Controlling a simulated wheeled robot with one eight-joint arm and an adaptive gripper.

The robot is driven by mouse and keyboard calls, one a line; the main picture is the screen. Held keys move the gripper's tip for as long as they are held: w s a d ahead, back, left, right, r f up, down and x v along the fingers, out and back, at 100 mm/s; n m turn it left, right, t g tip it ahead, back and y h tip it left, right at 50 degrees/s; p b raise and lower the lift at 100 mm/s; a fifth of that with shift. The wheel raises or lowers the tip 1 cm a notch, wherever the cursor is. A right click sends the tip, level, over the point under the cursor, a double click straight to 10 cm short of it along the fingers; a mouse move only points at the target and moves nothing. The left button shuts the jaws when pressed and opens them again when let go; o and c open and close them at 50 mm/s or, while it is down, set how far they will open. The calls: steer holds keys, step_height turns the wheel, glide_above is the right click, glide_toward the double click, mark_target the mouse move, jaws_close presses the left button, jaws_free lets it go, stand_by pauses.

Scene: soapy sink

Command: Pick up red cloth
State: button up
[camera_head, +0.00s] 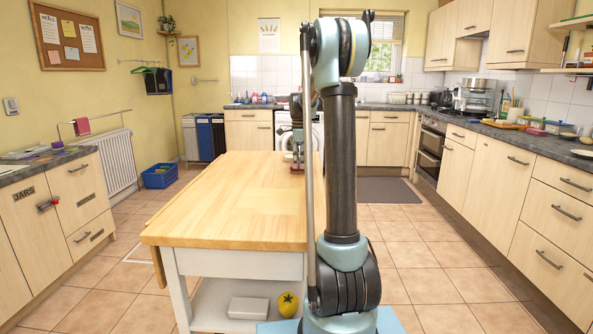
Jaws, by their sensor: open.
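A red-pink cloth (81,126) hangs over a rail above the white radiator on the left wall. My gripper (297,168) points down over the far end of the wooden table, far to the right of this cloth. It is open. A small red patch shows at its fingertips, too small to tell what it is. My upright arm hides part of the table and the room behind it.
The wooden table (215,205) has a wide bare top. A white radiator (115,160) and blue crate (160,176) stand to the left. Counters with drawers line both sides. Tiled floor (105,262) is clear left of the table.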

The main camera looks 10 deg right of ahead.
steer(key=c, duration=0.8)
steer(key=shift+c, duration=0.2)
step_height(320, 180, up, 10)
stand_by(0.3)
steer(key=shift+o, duration=1.4)
steer(key=shift+c, duration=0.6)
